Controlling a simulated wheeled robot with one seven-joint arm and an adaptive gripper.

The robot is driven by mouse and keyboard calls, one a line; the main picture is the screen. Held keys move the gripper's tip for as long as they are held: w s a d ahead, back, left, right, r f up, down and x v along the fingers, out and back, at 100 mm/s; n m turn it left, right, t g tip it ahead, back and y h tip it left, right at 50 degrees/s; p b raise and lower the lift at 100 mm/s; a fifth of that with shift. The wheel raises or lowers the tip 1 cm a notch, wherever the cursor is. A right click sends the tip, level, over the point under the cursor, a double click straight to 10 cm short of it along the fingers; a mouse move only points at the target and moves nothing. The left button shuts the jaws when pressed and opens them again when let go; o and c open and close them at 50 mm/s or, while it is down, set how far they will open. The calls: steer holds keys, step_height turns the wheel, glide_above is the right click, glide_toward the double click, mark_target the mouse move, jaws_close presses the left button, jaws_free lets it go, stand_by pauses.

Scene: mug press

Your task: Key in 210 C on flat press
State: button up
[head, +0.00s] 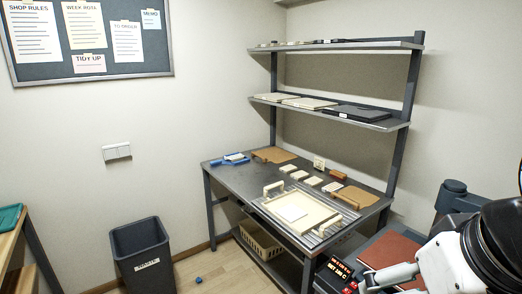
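The machine at the lower right, which I take to be the flat press (332,283), has a dark body and a reddish-brown flat pad (392,251). On its front left corner is a small display (340,267) with red lit characters, too small to read surely. Red and pale buttons (350,287) sit just below the display, at the picture's bottom edge. My white and black arm comes in from the right. A slim pale part (392,274) extends from it leftward over the press, its dark end close to the buttons. Whether it touches them, and its finger opening, I cannot make out.
A dark grey cylindrical machine part (456,197) stands behind my arm. A grey workbench (230,176) holds a cream handled frame (297,212), pale blocks and brown boards. Shelves (335,110) rise behind it. A dark bin (141,250) stands at the left on open floor.

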jaws_close()
stand_by(1.3)
